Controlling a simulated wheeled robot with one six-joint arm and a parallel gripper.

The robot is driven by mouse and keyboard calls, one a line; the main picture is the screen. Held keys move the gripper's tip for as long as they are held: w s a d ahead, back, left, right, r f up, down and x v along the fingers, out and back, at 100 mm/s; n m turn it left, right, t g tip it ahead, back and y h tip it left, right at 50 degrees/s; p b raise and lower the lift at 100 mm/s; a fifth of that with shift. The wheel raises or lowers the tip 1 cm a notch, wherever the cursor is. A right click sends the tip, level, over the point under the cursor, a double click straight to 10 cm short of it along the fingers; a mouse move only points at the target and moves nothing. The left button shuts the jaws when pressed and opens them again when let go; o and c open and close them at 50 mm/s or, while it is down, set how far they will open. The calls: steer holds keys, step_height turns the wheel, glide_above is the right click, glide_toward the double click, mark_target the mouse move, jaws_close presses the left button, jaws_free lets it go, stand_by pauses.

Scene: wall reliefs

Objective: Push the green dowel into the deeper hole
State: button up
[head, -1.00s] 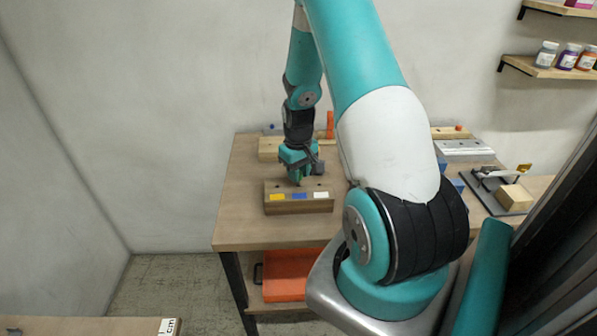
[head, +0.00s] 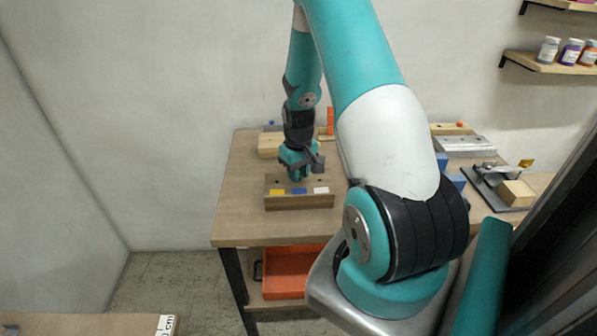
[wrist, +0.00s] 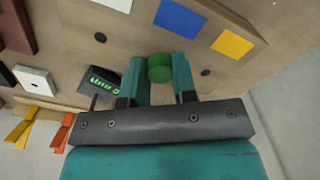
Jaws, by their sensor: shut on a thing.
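The wooden block (head: 300,203) lies on the table. Its front edge has yellow (head: 277,192), blue (head: 299,191) and white (head: 321,190) labels. My gripper (head: 293,178) points down over the block behind the blue label. In the wrist view my gripper (wrist: 165,74) is shut on the green dowel (wrist: 160,68), whose round end shows between the fingers. One dark hole (wrist: 205,72) is by the yellow label, another (wrist: 100,37) by the white label. Their depths cannot be told. Whether the dowel's far end touches the block is hidden.
A pale wooden block (head: 269,145) stands behind the gripper, with an orange upright piece (head: 330,120) near it. A metal fixture with a wooden block (head: 516,193) is at right. An orange bin (head: 285,270) sits under the table. The table's left side is clear.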

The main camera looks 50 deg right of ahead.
steer(key=shift+f+b, duration=0.3)
steer(key=shift+f, duration=0.15)
steer(key=o, duration=1)
steer(key=shift+r, duration=0.1)
step_height(320, 180, up, 17)
steer(key=shift+r+b, duration=0.2)
steer(key=shift+b, duration=0.8)
steer(key=a+r+n+t+y, duration=0.1)
steer(key=a+r+n, duration=0.15)
steer(key=a, duration=0.85)
steer(key=a+r+n+y, duration=0.1)
steer(key=a+r+n, duration=0.15)
steer(key=a, duration=0.95)
steer(key=s+a+n, duration=0.1)
steer(key=s+a, duration=0.4)
steer(key=s+a+r+n+y, duration=0.1)
steer(key=s+a+n, duration=0.1)
steer(key=s+a, duration=0.3)
steer(key=s+a+n+g+y, duration=0.1)
steer(key=s+a+n, duration=0.1)
steer(key=s+a, duration=0.3)
steer(key=shift+a+r, duration=0.15)
steer(key=shift+r, duration=0.2)
